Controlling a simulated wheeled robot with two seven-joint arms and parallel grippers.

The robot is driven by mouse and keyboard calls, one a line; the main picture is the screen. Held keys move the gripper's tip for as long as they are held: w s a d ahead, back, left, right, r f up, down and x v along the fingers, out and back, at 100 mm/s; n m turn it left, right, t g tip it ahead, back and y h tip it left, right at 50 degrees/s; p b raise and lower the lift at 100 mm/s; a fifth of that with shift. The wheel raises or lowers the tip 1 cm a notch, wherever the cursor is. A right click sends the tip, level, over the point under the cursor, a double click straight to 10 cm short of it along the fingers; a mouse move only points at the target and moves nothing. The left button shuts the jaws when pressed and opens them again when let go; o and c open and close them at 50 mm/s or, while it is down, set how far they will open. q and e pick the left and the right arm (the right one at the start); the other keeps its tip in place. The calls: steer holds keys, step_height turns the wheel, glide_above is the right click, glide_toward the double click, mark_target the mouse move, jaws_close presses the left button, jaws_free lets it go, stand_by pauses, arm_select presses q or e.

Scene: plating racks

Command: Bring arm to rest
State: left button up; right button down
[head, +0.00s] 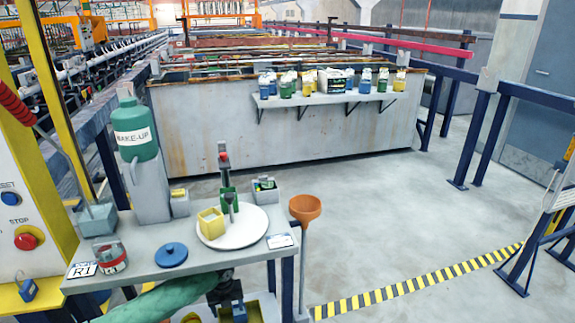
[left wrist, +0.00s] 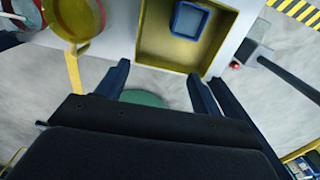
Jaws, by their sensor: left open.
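My left gripper (head: 224,288) is low at the front of the grey bench in the head view, below its top. In the left wrist view the two dark blue fingers of the left gripper (left wrist: 156,80) stand wide apart with nothing held between them. A yellow tray (left wrist: 148,48) with a small blue bin (left wrist: 188,20) lies beyond the fingertips. A green round shape (left wrist: 142,97) shows between the fingers, partly hidden by the gripper body. My right gripper is in neither view.
Open floor lies right.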

arm_select(q)
steer(key=s+d+r+n+t+h+p, duration=0.1)
steer(key=s+d+n+p, duration=0.1)
steer(key=s+d+n, duration=0.55)
steer(key=s+d+r+n+h+p, duration=0.15)
steer(key=s+d+n, duration=0.25)
steer(key=s+d, duration=0.6)
steer(key=s+a+r+n+p, duration=0.1)
steer(key=s+a+r+n, duration=0.1)
steer(key=s+a+n, duration=0.2)
steer(key=s+a+r+n+p, duration=0.1)
steer(key=s+a+r+n, duration=0.2)
steer(key=s+n, duration=0.5)
steer(key=s+a+r+n+t+p, duration=0.1)
steer(key=s+a+r+n, duration=0.2)
steer(key=s+n, duration=0.3)
steer(key=shift+s+a+y+p, duration=0.4)
steer(key=shift+s+a, duration=0.5)
steer(key=shift+s, duration=1.1)
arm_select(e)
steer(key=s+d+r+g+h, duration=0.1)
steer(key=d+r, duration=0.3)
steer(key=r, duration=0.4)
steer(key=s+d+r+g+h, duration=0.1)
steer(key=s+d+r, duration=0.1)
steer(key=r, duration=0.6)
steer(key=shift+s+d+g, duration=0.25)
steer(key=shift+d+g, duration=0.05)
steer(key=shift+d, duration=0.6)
